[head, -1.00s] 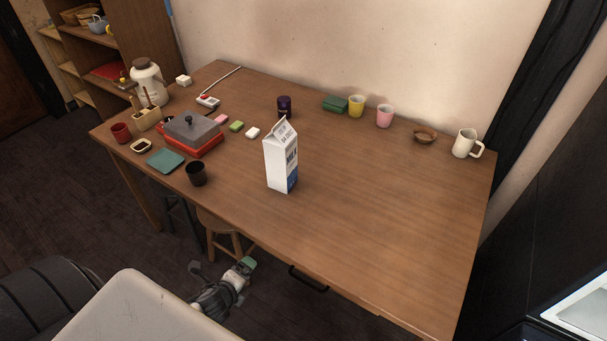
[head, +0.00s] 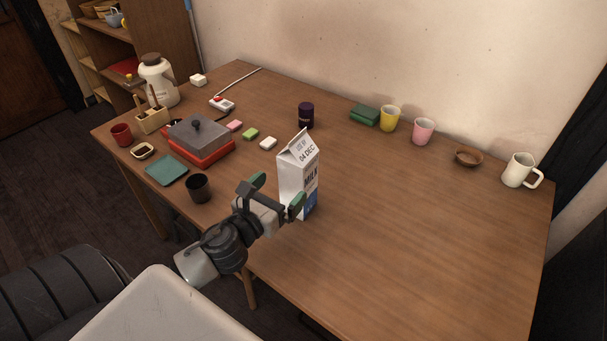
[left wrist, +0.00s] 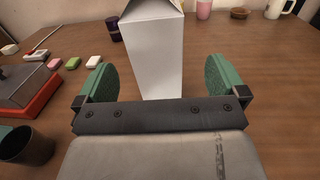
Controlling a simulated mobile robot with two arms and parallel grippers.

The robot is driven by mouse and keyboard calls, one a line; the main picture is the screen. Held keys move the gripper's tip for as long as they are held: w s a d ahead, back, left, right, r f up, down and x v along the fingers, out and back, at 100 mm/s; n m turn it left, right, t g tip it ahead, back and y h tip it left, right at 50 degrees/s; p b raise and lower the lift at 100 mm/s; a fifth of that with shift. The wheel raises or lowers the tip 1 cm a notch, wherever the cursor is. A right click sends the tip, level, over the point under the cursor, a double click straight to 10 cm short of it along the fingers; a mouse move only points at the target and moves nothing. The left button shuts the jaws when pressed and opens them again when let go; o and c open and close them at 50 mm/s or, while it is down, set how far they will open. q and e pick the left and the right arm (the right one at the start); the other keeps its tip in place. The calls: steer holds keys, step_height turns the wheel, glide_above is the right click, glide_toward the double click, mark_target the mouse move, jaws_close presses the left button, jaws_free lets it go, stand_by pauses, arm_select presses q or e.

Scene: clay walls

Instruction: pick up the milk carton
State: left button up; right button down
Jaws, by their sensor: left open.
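The white milk carton (head: 297,178) stands upright on the wooden table (head: 400,240), with a gabled top and a blue patch low on its side. My left gripper (head: 278,190) is open at the carton's near side, above the table's front edge. In the left wrist view the carton (left wrist: 152,50) stands just ahead, between the lines of the two green fingers of my left gripper (left wrist: 160,85). A gap shows on each side of the carton there. The carton's top is cut off in that view. My right gripper is not in view.
A black cup (head: 198,188) stands left of my gripper, beside a red box with a grey lid (head: 199,140). A dark purple can (head: 306,115) stands behind the carton. The table right of the carton is clear up to the white mug (head: 518,170).

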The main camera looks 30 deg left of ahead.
mark_target(291, 176)
arm_select(q)
steer(key=w, duration=0.3)
steer(key=shift+w, duration=0.1)
steer(key=shift+w+a, duration=0.1)
steer(key=shift+w, duration=0.45)
steer(key=w, duration=0.3)
steer(key=shift+w+a+f+p, duration=0.2)
steer(key=shift+w+a+p, duration=0.05)
steer(key=shift+w+p, duration=0.05)
steer(key=shift+w, duration=0.4)
steer(key=c, duration=0.4)
steer(key=shift+f, duration=0.1)
steer(key=c, duration=1.2)
steer(key=shift+r, duration=0.2)
steer(key=shift+c, duration=0.3)
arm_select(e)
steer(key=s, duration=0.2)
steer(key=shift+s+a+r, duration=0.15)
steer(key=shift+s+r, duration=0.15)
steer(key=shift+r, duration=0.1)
